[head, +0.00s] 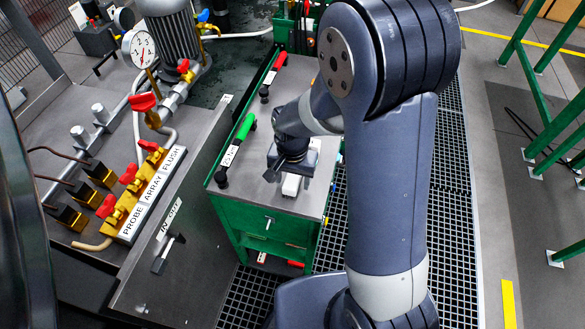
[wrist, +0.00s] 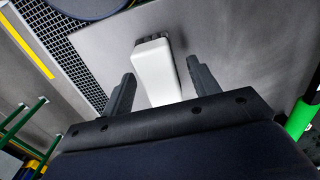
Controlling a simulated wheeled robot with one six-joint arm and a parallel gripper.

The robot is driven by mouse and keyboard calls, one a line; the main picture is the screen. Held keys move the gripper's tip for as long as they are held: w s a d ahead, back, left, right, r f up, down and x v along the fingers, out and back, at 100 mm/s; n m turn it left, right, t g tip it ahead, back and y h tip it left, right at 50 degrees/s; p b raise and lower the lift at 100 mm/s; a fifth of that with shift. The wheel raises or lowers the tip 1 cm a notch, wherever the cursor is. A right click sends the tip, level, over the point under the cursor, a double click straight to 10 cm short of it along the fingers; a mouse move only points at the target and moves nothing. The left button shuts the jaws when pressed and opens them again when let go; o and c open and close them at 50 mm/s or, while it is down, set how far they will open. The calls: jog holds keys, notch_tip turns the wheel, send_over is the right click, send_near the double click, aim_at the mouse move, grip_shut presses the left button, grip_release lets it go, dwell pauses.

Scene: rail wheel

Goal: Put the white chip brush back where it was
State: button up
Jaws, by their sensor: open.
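The white chip brush (head: 291,185) lies on the grey top of the green tool cabinet, partly hidden under my gripper in the head view. In the wrist view, the white chip brush (wrist: 156,75) shows as a white block with a dark end away from me. My gripper (wrist: 160,70) is open, with one dark finger on each side of the brush's near part. I see a gap at the right finger; I cannot tell whether the left one touches. In the head view, my gripper (head: 291,172) is over the cabinet top.
On the grey cabinet top (head: 258,200), a green-handled tool (head: 245,127) and a red-handled tool (head: 278,62) lie along the left edge. A valve panel labelled PROBE ARRAY FLUSH (head: 150,195) stands left. Dark floor grating (head: 345,230) lies right of the cabinet. Green railings stand far right.

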aim_at(292, 178)
notch_tip(292, 178, up, 12)
dwell(0.4)
jog(key=shift+o, duration=0.4)
dwell(0.6)
